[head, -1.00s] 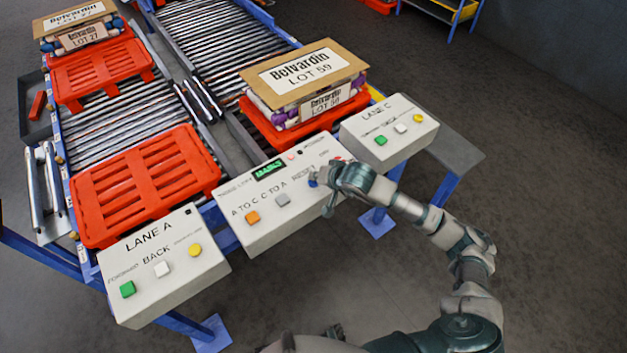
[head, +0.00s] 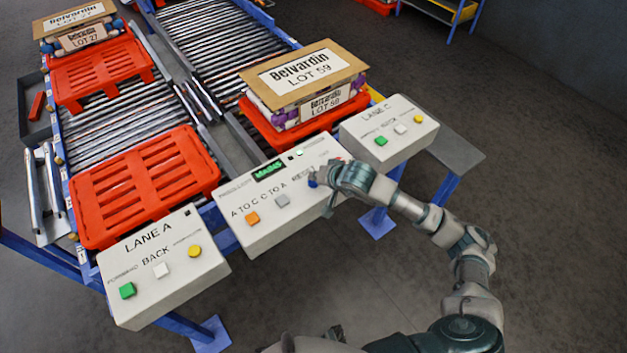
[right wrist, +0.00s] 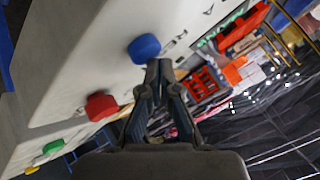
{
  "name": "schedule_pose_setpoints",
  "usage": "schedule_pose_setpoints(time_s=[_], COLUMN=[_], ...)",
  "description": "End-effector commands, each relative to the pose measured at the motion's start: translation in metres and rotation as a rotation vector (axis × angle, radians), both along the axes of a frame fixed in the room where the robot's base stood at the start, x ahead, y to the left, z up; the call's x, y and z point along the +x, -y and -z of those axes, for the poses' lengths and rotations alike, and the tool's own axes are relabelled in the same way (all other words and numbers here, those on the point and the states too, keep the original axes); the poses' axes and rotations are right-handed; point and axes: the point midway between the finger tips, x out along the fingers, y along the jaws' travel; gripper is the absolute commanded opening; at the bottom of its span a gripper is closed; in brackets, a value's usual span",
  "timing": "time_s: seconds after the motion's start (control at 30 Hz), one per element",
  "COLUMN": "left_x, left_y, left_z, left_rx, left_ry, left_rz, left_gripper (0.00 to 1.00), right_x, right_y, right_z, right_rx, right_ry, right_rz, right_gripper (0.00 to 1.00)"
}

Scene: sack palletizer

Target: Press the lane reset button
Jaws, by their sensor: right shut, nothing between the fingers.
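The blue button (head: 312,182) is by the RESET label on the white middle control box (head: 262,226). It also shows in the right wrist view (right wrist: 144,48), standing out from the panel face. My right gripper (head: 322,178) is shut and empty, its tips right beside the blue button. In the right wrist view the shut fingertips (right wrist: 159,68) are just below and right of the button; I cannot tell whether they touch it. A red button (right wrist: 101,106) sits further along the panel. A small green lamp (head: 299,153) is lit near the green display. My left gripper is not in view.
The LANE A box (head: 165,278) stands at left and the LANE C box (head: 388,148) at right. Open floor lies at right.

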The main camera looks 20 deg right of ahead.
Motion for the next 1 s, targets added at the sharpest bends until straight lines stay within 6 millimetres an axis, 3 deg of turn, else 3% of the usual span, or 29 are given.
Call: schedule_pose_setpoints(time_s=[0.57,1.0], left_x=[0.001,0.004], left_y=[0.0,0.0], left_z=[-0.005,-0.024], left_rx=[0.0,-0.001], left_ry=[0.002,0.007], left_rz=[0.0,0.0], left_gripper=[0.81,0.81], right_x=[0.0,0.0], right_y=[-0.001,-0.001], right_z=[-0.013,-0.055], right_rx=[0.0,0.0], right_ry=[0.002,0.002], right_rz=[-0.001,-0.002], right_gripper=[0.0,0.0])
